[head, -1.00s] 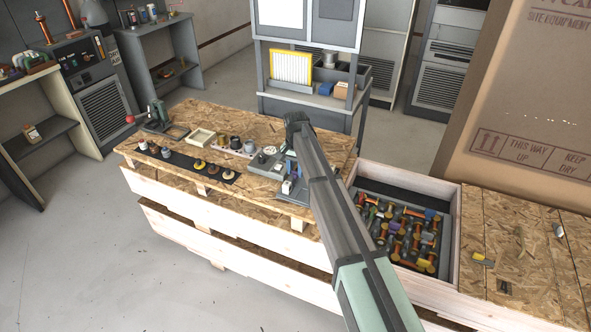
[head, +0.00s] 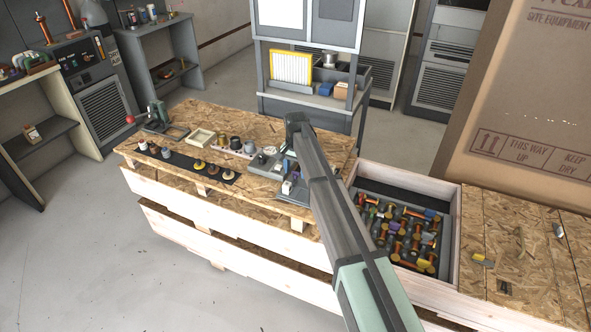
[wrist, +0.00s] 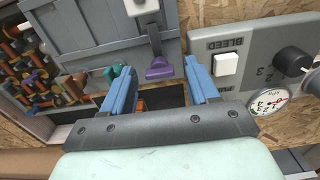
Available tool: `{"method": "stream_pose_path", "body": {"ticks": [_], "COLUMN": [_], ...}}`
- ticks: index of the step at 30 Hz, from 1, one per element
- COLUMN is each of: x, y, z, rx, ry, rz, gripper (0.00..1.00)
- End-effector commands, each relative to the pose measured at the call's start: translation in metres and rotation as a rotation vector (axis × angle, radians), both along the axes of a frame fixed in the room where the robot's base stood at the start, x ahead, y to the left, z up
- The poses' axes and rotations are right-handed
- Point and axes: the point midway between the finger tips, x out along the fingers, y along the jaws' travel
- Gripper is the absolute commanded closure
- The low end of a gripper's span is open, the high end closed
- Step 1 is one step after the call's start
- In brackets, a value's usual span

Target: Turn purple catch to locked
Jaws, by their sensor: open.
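The purple catch (wrist: 160,68) shows in the wrist view as a flared purple tab at the lower end of a grey lever (wrist: 154,38), which hangs from a white block on a grey plate. My gripper (wrist: 158,66) is open, with its two blue fingers on either side of the tab in the picture. I cannot tell whether either finger touches it. A teal piece (wrist: 113,73) shows beside the left finger, and an orange piece is partly hidden behind the gripper. In the head view my arm hides most of the fixture at the bench's right end.
A grey panel marked BLEED (wrist: 270,50) stands right of the fingers, with a white button (wrist: 227,64), black knob (wrist: 293,60) and round gauge (wrist: 268,101). A bin of spools (head: 408,232) lies right of my arm. Several small parts line the chipboard bench (head: 262,128).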

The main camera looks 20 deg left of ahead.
Motion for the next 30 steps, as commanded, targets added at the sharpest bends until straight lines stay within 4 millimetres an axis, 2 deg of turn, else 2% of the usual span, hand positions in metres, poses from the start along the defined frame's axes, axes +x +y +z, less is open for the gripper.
{"method": "stream_pose_path", "body": {"ticks": [4, 8, 21, 27, 30], "x": [0.0, 0.0, 0.001, 0.0, 0.0], "y": [0.0, 0.0, 0.0, 0.0, 0.0], "z": [0.003, 0.016, 0.099, 0.125, 0.133], "rx": [0.0, 0.0, 0.001, 0.001, 0.0], "ry": [0.0, 0.0, -0.001, -0.001, 0.0], "rz": [0.0, 0.0, 0.0, 0.0, 0.0], "gripper": [0.4, 0.4, 0.4, 0.4, 0.4]}}
